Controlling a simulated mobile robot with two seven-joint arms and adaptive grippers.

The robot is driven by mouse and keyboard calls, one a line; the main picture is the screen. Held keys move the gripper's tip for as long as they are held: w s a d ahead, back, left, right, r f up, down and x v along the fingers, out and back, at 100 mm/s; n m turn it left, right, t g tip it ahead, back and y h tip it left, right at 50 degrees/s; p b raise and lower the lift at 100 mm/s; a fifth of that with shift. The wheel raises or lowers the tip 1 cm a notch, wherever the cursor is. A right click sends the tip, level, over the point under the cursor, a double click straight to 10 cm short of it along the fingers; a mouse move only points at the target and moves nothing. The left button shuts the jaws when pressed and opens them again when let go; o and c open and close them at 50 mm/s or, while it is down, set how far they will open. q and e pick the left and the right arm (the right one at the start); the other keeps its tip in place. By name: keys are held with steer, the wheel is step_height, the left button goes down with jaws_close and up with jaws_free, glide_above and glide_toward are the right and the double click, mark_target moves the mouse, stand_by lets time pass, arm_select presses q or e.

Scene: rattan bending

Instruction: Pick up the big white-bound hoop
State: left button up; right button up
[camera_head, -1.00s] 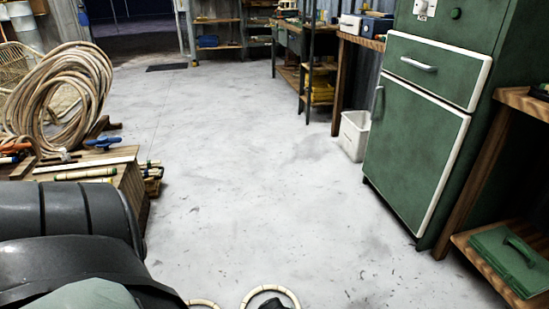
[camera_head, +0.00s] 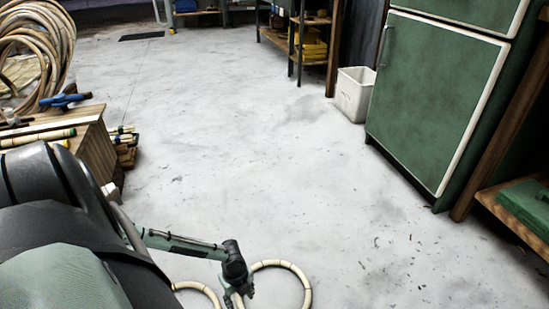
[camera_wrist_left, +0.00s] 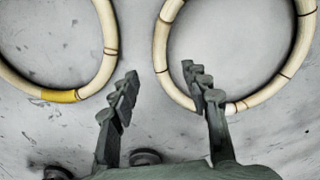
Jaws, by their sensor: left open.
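Two pale rattan hoops lie flat on the floor. The right-hand hoop (camera_head: 307,285) has several dark bands and a whitish patch near my finger; I take it as the white-bound one. It also shows in the left wrist view (camera_wrist_left: 158,50). The left-hand hoop (camera_head: 207,290) has a yellow binding in the left wrist view (camera_wrist_left: 58,96). My left gripper (camera_head: 238,297) is over the right-hand hoop's left side. In the left wrist view the gripper (camera_wrist_left: 160,72) is open and empty, its right finger covering part of that hoop. Height above it is unclear. My right gripper is out of view.
A wooden bench (camera_head: 88,150) with tools and coiled rattan (camera_head: 60,45) stands at left, rattan pieces (camera_head: 125,145) beside it. A white bin (camera_head: 354,95) and green cabinet (camera_head: 430,100) stand at right. The middle floor is clear.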

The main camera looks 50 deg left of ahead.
mark_target(243, 308)
arm_select(q)
step_height(243, 308, down, 6)
steer(key=b, duration=0.3)
steer(key=shift+d+f, duration=0.1)
steer(key=shift+d, duration=0.05)
steer(key=shift+c, duration=0.6)
jaws_close()
